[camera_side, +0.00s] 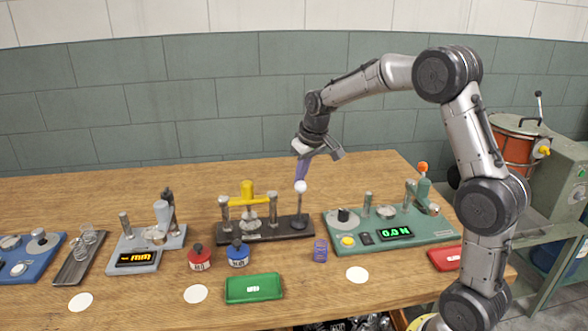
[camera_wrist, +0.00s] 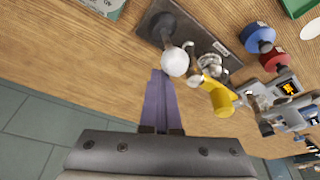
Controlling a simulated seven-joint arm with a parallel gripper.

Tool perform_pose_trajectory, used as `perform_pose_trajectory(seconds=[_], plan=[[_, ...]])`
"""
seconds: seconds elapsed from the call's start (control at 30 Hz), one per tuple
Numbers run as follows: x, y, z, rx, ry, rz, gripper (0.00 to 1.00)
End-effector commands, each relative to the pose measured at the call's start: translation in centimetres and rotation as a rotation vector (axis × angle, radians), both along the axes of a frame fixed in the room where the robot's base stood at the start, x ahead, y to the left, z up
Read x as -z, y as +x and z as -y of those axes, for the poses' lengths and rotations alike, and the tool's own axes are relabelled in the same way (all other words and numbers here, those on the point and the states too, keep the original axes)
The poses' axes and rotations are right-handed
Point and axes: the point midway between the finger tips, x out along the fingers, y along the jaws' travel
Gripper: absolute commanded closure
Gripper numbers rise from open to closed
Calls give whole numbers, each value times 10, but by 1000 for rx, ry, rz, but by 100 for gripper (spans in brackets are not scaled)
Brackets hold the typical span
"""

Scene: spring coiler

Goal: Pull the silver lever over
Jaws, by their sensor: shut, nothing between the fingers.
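The silver lever has a pale ball knob (camera_side: 300,187) on a thin upright rod (camera_side: 299,206). It stands at the right end of a dark base plate (camera_side: 270,232). In the wrist view the knob (camera_wrist: 175,62) is just past the fingertips, and the lever's round foot (camera_wrist: 160,27) is beyond it. My gripper (camera_side: 301,179) points down with its purple fingers shut and empty, close above the knob. In the wrist view my gripper (camera_wrist: 161,73) reaches the knob's near edge; I cannot tell whether they touch.
On the same plate, left of the lever, are silver posts and a yellow bar (camera_side: 249,200). A green device (camera_side: 350,225) with a lit display stands to the right. Red (camera_side: 199,258) and blue (camera_side: 237,254) weights and a purple coil (camera_side: 320,250) are in front.

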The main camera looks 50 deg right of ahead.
Motion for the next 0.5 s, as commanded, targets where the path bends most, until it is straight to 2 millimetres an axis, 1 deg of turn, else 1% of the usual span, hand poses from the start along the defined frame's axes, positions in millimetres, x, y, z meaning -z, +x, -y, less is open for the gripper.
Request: perform_pose_trajectory(seconds=[0.03,0.3,0.5], plan=[[11,-8,-5,-2,10,-32,100],[17,-20,-14,-2,10,-32,100],[17,-21,-15,-1,8,-28,100]])
